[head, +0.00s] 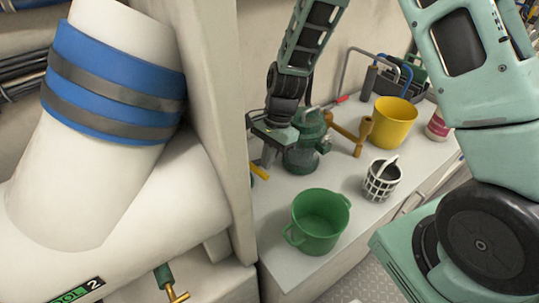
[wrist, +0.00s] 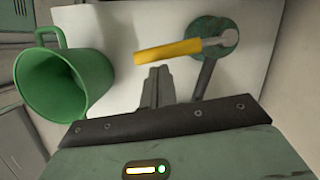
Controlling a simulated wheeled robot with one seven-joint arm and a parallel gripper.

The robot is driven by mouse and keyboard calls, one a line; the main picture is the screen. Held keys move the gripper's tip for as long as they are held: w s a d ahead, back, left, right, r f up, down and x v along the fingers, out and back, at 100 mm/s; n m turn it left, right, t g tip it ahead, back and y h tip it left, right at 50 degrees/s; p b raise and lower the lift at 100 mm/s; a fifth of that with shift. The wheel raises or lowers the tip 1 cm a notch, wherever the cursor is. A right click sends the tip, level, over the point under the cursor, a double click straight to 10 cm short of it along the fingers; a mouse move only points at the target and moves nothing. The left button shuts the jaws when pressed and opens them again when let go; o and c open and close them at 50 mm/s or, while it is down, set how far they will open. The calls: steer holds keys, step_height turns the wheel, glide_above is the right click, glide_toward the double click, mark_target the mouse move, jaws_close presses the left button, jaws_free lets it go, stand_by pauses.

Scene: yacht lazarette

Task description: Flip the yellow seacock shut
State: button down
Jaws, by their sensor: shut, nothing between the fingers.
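The yellow seacock handle (wrist: 166,52) extends left from a round green valve body (wrist: 213,30) in the wrist view, joined by a pale metal stem. In the head view only a short piece of the yellow handle (head: 259,172) shows below my gripper; the valve body is mostly hidden there. My gripper (wrist: 157,72) is shut and empty. Its fingertips are just below the handle's middle in the wrist view; I cannot tell whether they touch it. In the head view my gripper (head: 265,155) points down beside the wall panel's edge.
A green bucket (head: 318,238) stands close by on the counter (head: 270,228), also at left in the wrist view (wrist: 75,85). A large white pipe (head: 100,120) fills the left.

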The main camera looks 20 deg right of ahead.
steer(key=shift+s+a+m+p, duration=0.6)
steer(key=shift+s+a+m, duration=0.1)
steer(key=shift+a, duration=0.25)
steer(key=shift+w+d, duration=0.1)
